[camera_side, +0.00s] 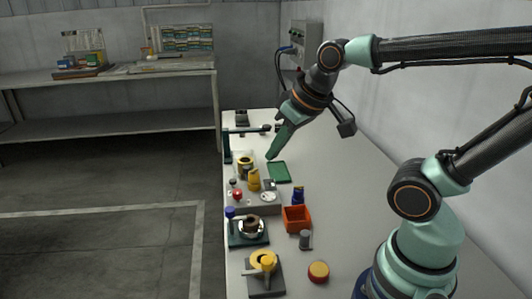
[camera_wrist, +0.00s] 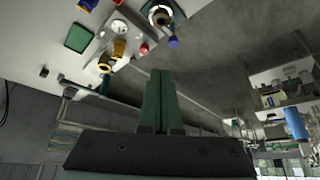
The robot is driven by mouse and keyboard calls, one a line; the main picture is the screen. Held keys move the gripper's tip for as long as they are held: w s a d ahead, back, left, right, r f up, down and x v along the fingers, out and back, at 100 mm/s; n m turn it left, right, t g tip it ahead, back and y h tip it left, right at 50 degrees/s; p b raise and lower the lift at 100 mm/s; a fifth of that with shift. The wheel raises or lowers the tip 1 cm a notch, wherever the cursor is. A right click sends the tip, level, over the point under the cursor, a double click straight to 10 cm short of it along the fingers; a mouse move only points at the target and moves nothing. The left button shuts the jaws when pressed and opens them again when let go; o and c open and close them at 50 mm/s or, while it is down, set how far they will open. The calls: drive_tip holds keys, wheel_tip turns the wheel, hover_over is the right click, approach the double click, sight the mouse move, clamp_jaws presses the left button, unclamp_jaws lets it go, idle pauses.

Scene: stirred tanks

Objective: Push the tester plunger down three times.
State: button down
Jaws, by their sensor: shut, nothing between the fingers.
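My gripper (camera_side: 271,156) is shut and empty, its green fingers pointing down and to the left above the far part of the bench. In the wrist view the closed fingers (camera_wrist: 160,74) show side by side with nothing between them. A blue-topped post (camera_side: 230,213) stands upright on a green base (camera_side: 238,239) beside a brown and metal ring piece (camera_side: 251,225); it may be the tester plunger, but I cannot be sure. The blue top (camera_wrist: 173,42) also shows in the wrist view. My gripper is apart from it, farther back on the bench.
A grey panel (camera_side: 266,208) carries yellow parts and a red knob (camera_side: 237,194). A dark stand (camera_side: 227,147) is at the back. The bench's right side is mostly clear.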

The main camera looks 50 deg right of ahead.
drive_tip(key=w+d+f+m+t, duration=0.1)
drive_tip(key=w+d+m, duration=0.15)
drive_tip(key=w, duration=0.35)
drive_tip(key=w+d+f+m+t, duration=0.1)
drive_tip(key=w+f+m, duration=0.15)
drive_tip(key=w, duration=0.35)
drive_tip(key=m+t+h, duration=0.1)
drive_tip(key=m+h, duration=0.1)
drive_tip(key=m, duration=0.3)
hover_over(233, 182)
drive_tip(key=f, duration=0.5)
drive_tip(key=shift+s+d, duration=0.15)
drive_tip(key=shift+s, duration=0.05)
drive_tip(key=shift+f, duration=4.4)
drive_tip(key=shift+f, duration=0.15)
drive_tip(key=shift+f, duration=0.25)
